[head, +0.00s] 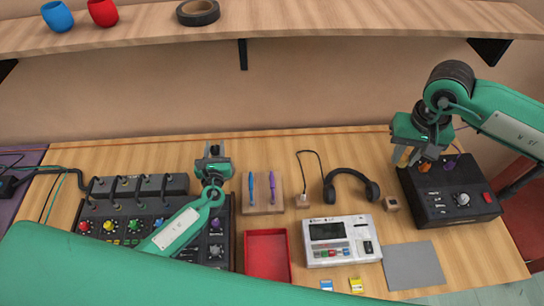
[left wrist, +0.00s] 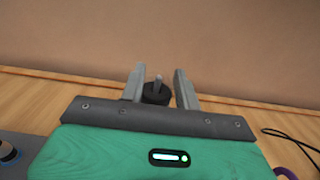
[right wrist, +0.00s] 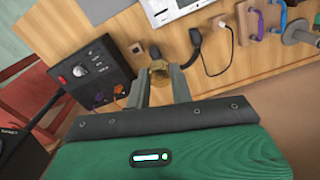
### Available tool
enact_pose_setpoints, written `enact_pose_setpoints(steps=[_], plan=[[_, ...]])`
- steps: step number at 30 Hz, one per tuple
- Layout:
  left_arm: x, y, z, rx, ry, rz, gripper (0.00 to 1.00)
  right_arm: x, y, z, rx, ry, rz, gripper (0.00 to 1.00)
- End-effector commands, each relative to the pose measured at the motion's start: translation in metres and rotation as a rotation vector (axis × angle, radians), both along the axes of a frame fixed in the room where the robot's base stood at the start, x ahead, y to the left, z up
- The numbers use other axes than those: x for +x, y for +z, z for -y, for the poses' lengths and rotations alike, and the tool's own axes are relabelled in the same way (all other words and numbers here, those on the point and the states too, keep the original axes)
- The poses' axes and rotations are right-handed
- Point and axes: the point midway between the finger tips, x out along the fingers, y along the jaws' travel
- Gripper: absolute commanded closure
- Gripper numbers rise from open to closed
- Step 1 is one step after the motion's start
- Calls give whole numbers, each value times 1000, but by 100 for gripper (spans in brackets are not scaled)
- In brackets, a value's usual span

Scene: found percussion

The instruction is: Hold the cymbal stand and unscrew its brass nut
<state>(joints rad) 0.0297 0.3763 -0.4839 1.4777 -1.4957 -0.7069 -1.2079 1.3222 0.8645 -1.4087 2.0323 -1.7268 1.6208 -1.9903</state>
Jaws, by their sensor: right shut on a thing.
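The cymbal stand shows between my left gripper's fingers in the left wrist view as a grey rod on a round black part (left wrist: 157,93). My left gripper (head: 213,160) is at the back of the table, its fingers (left wrist: 160,72) on either side of the stand with gaps. In the head view the gripper mostly hides the stand. My right gripper (head: 407,157) is above the black knob box, far right of the stand. Its fingers (right wrist: 160,80) are shut on a small brass-coloured piece (right wrist: 159,70), apparently the brass nut. Its contact with the fingers is partly hidden.
A black mixer (head: 110,215) with pedals fills the left. The black knob box (head: 450,192) stands right. A shelf (head: 300,25) runs behind.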

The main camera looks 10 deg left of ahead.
Motion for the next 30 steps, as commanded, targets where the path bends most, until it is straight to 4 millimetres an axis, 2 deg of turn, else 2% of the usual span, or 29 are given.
enact_pose_setpoints(steps=[1, 6, 15, 16, 21, 30], plan=[[7, 5, -3, 3, 0, 0, 68, 0, 8, 0, 0, 0, 0, 100], [23, 1, -7, 0, 1, 0, 68, 0, 11, 0, 0, 0, 0, 100], [27, 0, -8, 0, 0, 0, 68, 0, 11, 0, 0, 0, 0, 100], [27, 0, -8, 0, 0, 0, 70, 0, 11, 0, 0, 0, 0, 100], [27, 0, -8, 0, 0, 0, 100, 0, 11, 0, 0, 0, 0, 100], [27, 0, -8, 0, 0, 0, 100, 0, 11, 0, 0, 0, 0, 100]])
